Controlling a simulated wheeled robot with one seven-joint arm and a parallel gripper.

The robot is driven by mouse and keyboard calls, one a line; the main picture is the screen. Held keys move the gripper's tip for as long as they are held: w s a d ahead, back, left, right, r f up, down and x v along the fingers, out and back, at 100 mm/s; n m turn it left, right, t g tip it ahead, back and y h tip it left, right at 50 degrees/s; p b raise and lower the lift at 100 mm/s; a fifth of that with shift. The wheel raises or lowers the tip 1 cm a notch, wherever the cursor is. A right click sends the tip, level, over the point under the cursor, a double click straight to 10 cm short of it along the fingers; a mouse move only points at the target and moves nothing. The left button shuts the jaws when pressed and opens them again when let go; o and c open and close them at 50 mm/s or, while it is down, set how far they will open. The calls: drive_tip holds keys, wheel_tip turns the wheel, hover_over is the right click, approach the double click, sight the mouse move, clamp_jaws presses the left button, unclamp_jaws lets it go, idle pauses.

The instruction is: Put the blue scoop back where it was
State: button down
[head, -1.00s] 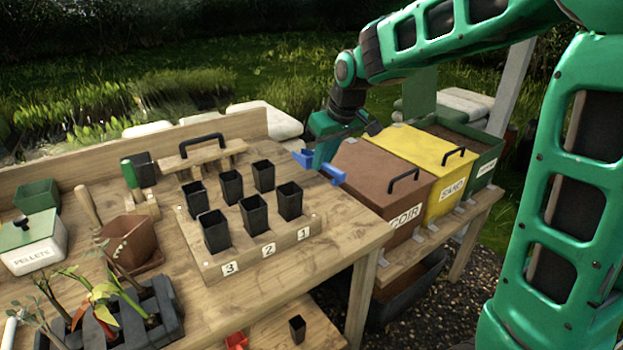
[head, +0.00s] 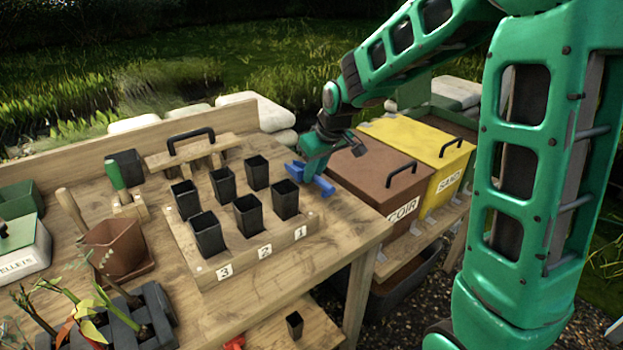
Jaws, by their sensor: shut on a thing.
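The blue scoop (head: 324,186) is in my gripper (head: 311,173). Blue shows on both sides of the green fingers. My gripper is shut on it, just above or at the right back part of the wooden bench, beside the numbered pot tray and left of the brown COIR bin (head: 373,176). I cannot tell whether the scoop touches the bench. The fingers hide its middle.
A wooden tray (head: 248,258) marked 3, 2, 1 holds several black pots close left of my gripper. A yellow SAND bin (head: 421,146) stands beyond the COIR bin; both lids are shut. A dibber board with a black handle (head: 190,140) stands behind the tray.

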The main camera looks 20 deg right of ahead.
drive_tip(key=shift+f, duration=0.9)
drive_tip(key=c, duration=1.7)
unclamp_jaws()
drive_tip(key=shift+f, duration=0.1)
drive_tip(key=v, duration=1.2)
drive_tip(key=s+d+f+m+g, duration=0.1)
drive_tip(key=s+d, duration=0.4)
drive_tip(key=s, duration=0.6)
drive_tip(key=s+d+f+m+g, duration=0.2)
drive_tip(key=s+d+m, duration=0.3)
drive_tip(key=s, duration=0.5)
drive_tip(key=s+d+f+m+g+h, duration=0.1)
drive_tip(key=s+d+f+m, duration=0.2)
drive_tip(key=s, duration=0.8)
drive_tip(key=shift+s+d+m+g, duration=0.15)
drive_tip(key=shift+d+m, duration=0.1)
drive_tip(key=shift+d, duration=0.25)
drive_tip(key=shift+s+d+m+g, duration=0.15)
drive_tip(key=shift+d+m, duration=0.1)
drive_tip(key=shift+d, duration=0.25)
